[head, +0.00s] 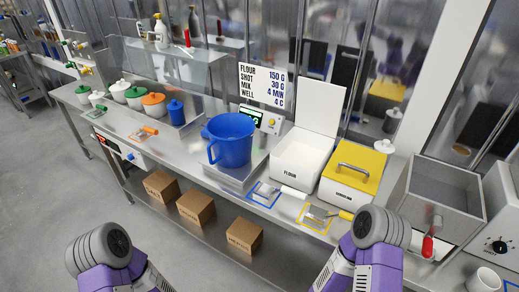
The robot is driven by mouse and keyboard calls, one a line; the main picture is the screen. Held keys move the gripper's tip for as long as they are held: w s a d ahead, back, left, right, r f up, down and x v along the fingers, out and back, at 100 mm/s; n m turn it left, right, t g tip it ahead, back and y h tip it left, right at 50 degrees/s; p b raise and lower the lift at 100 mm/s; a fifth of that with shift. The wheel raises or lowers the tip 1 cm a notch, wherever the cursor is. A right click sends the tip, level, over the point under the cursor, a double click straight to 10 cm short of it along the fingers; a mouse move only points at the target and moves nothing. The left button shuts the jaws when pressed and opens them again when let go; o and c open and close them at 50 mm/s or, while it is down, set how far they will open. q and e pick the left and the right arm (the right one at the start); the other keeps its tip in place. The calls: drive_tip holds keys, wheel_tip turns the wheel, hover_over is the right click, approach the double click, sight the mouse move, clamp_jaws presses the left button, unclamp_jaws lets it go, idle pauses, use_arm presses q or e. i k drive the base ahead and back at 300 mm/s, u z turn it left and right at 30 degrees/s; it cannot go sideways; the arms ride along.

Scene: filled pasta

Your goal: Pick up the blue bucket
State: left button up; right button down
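The blue bucket (231,145) stands upright on a metal platform (238,181) on the steel counter, near the middle of the head view. It has a handle or spout on its left side. Its inside is mostly hidden by the near wall. My two arms enter at the bottom left and bottom right, well short of the bucket and apart from it. Neither gripper shows in the frame.
Cardboard boxes (196,207) sit on the lower shelf.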

sight(231, 135)
drive_tip(key=u, duration=1.65)
drive_tip(key=i, duration=1.9)
drive_tip(key=z, duration=2.5)
